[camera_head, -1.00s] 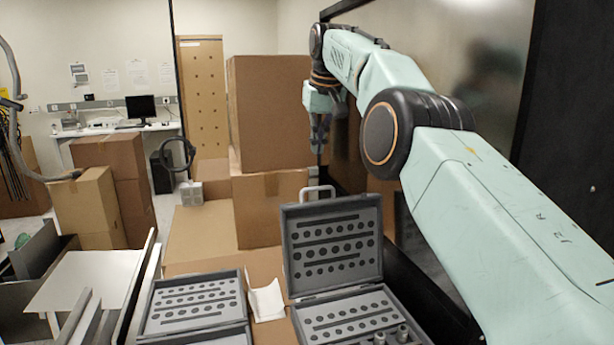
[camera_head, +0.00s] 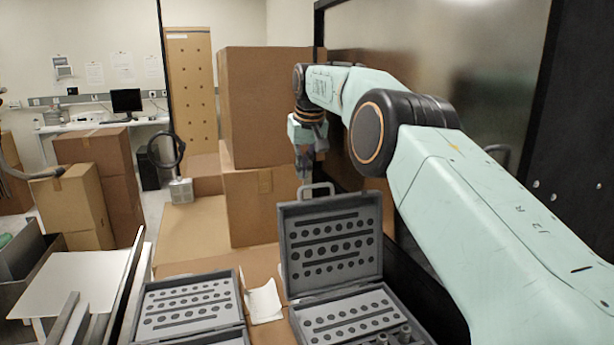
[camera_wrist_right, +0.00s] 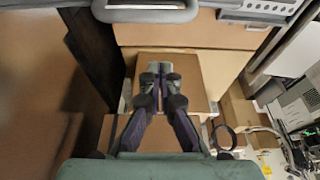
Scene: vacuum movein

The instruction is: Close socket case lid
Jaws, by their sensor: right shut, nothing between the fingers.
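The grey socket case (camera_head: 365,318) stands on the cardboard surface in the head view, its lid (camera_head: 332,243) upright and open, with a handle (camera_head: 316,188) on the lid's top edge. The lid's handle (camera_wrist_right: 145,8) also shows at the top of the right wrist view. My right gripper (camera_head: 304,180) points down behind the lid, just above and left of the handle in the picture. In the right wrist view the right gripper (camera_wrist_right: 158,80) has its fingertips together and holds nothing. My left gripper is not in view. A few sockets (camera_head: 400,334) sit in the case's front right.
A second open grey case (camera_head: 190,307) lies to the left, with a white paper (camera_head: 263,302) between the cases. Cardboard boxes (camera_head: 262,110) stand behind. A dark panel (camera_head: 450,70) stands close behind my right arm. The cardboard surface (camera_head: 195,235) behind the left case is mostly clear.

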